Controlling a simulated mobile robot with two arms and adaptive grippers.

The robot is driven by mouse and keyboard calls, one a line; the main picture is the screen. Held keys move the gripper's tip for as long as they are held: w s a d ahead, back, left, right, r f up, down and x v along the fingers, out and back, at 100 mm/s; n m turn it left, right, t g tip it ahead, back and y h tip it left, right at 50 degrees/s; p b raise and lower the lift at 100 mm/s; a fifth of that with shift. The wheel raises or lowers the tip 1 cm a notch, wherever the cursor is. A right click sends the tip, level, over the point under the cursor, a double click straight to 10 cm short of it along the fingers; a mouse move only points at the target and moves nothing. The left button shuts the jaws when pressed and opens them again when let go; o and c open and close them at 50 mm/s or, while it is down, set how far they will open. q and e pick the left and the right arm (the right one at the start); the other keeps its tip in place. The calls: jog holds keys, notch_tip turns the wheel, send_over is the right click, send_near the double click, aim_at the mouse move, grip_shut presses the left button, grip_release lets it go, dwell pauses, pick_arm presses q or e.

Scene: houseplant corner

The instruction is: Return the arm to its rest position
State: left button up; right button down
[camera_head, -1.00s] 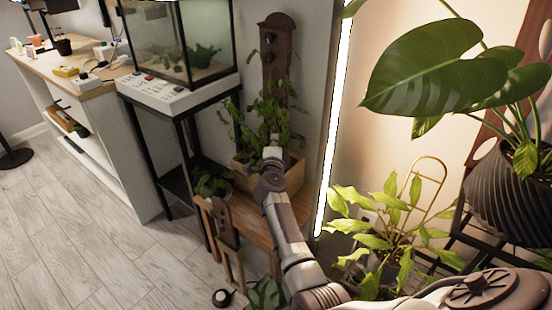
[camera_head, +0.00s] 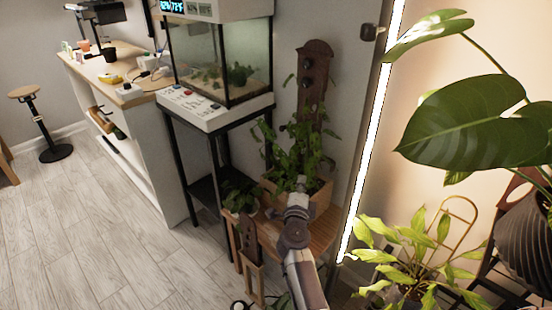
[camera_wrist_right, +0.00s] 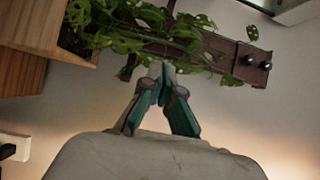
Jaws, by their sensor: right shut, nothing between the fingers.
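My right arm reaches in from the bottom of the head view, and its gripper (camera_head: 300,186) overlaps the front of the wooden planter box in the picture. In the right wrist view the gripper (camera_wrist_right: 161,72) has its fingertips together, with nothing between them. Leafy stems of the planter's plant show just beyond the fingertips in that view. I cannot tell whether the fingers touch any leaf. My left gripper is in neither view.
The wooden planter (camera_head: 319,200) with a climbing plant (camera_head: 292,150) stands on a small wooden table. A glass tank (camera_head: 215,62) on a black stand is left of it. Large-leaved plants (camera_head: 475,125) crowd the right. Open floor (camera_head: 95,230) lies at left.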

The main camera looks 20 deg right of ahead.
jog(key=s+a+f+n+y, duration=0.4)
jog(key=a+f+n+y, duration=0.2)
jog(key=a+f+n, duration=0.15)
jog(key=s+a+f+n+y, duration=0.4)
jog(key=a+f+n+y, duration=0.25)
jog(key=f+n, duration=0.2)
jog(key=s+a+f+n+g, duration=0.4)
jog(key=s+f+n+g, duration=0.25)
jog(key=s+f, duration=0.65)
jog(key=s+d+f+n+g+h, duration=0.1)
jog(key=s+f+g, duration=0.15)
jog(key=s, duration=0.35)
jog(key=s+d+f+n+g, duration=0.2)
jog(key=s+f, duration=0.2)
jog(key=s, duration=0.2)
jog(key=s+d+f+n+g+h, duration=0.1)
jog(key=s+f+g, duration=0.15)
jog(key=s, duration=0.35)
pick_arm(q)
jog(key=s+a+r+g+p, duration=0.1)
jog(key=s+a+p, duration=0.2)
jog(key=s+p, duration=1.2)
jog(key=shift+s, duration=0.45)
pick_arm(e)
jog(key=s+d+r, duration=0.1)
jog(key=s+d, duration=0.2)
jog(key=s, duration=1.3)
jog(key=shift+n, duration=0.35)
